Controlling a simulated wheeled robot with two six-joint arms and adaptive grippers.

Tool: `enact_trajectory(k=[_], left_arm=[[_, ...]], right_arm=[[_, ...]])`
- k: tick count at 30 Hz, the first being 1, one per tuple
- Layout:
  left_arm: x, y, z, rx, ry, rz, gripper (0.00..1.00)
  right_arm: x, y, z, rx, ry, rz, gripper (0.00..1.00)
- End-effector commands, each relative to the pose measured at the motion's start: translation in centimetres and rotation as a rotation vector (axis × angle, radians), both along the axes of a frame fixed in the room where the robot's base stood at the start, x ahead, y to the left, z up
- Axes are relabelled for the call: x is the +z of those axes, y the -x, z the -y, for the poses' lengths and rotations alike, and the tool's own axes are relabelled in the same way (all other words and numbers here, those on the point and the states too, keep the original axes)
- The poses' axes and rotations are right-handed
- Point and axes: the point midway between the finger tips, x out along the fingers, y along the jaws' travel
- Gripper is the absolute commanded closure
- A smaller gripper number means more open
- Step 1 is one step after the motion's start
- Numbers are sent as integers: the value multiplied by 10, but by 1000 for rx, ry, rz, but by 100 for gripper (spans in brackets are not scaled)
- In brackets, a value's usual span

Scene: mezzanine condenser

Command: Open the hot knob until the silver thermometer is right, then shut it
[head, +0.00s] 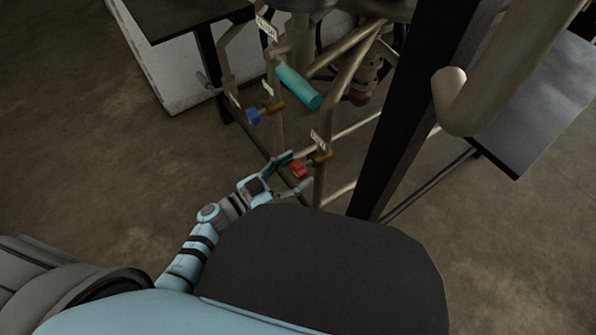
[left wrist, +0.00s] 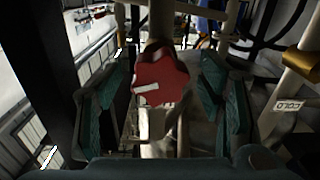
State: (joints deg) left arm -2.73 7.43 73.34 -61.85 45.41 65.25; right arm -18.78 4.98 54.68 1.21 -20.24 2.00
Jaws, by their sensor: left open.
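The red knob (head: 298,169), which I take for the hot knob, sits on a brass valve (head: 319,157) on a vertical pipe. In the left wrist view the red knob (left wrist: 160,78) is lobed, with a white pointer mark lying nearly level. My left gripper (head: 296,172) is open, with its green-padded fingers on either side of the knob. In the left wrist view the fingers (left wrist: 167,98) stand apart, with gaps visible between them and the knob. I cannot make out a silver thermometer in either view. My right gripper is not in view.
A blue knob (head: 253,116) on another brass valve is farther back to the left. A teal cylinder (head: 298,86) slants above. A dark post (head: 405,110) and a thick beige pipe (head: 500,70) stand to the right. A COLD tag (left wrist: 287,104) shows in the left wrist view.

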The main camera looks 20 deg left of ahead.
Motion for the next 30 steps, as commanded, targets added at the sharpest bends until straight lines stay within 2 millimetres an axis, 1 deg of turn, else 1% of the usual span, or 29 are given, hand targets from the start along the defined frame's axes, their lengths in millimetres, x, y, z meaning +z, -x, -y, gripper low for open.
enact_trajectory(k=[3, 10, 11, 18, 19, 20, 30], left_arm=[[-1, -8, 7, 1, 0, 0, 38], [0, -9, 8, 1, -1, -1, 38], [0, -9, 8, 1, -1, -1, 41], [0, -9, 7, 1, -1, -1, 80], [0, -9, 7, 1, -1, -1, 85], [0, -9, 7, 1, -1, -1, 87], [0, -9, 7, 1, -37, 28, 87]], right_arm=[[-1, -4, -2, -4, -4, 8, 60], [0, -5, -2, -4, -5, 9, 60], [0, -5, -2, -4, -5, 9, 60], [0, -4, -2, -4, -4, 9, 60], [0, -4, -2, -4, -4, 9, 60], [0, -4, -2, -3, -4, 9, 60], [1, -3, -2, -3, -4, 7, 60]])
